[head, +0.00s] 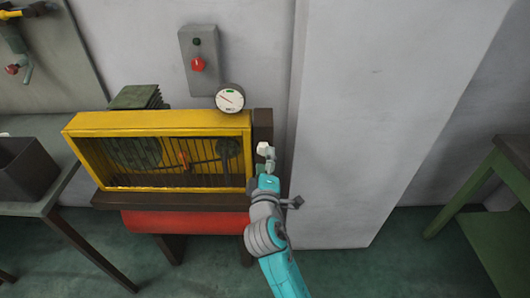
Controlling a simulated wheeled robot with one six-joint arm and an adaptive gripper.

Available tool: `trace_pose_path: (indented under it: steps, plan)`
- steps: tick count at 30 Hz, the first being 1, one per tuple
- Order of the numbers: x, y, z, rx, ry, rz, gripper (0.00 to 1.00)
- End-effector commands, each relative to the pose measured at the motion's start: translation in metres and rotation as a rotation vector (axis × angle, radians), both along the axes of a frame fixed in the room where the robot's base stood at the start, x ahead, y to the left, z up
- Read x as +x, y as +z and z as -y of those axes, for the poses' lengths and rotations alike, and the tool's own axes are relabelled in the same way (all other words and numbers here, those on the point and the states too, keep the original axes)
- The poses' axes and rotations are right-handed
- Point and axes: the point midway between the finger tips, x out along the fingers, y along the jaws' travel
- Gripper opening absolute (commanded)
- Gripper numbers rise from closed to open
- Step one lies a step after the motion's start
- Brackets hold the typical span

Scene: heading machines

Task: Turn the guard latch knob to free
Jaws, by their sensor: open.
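The yellow guard frame (157,122) has dark vertical bars across its front and stands on the machine at centre left. My gripper (265,149) is small and pale in the view. It is open, just right of the guard's right edge, in front of the dark post (263,122). I see nothing between its fingers. My gripper and arm hide part of the machine's right side.
A grey wall box with a red knob (198,65) and a round gauge (230,98) are above the guard. A dark pronged part (294,203) shows right of my arm. A pale column (345,130) stands close right. A green table (515,150) is far right.

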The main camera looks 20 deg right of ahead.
Motion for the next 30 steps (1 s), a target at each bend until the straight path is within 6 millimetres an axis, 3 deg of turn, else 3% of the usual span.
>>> trace_pose_path:
  steps: [6, 12, 30]
  plan:
    - [-0.041, -0.001, -0.014, 0.000, 0.002, -0.002, 0.65]
    - [-0.062, 0.000, -0.020, 0.000, 0.000, -0.001, 0.65]
    - [-0.068, 0.000, -0.022, 0.001, 0.000, -0.001, 0.65]
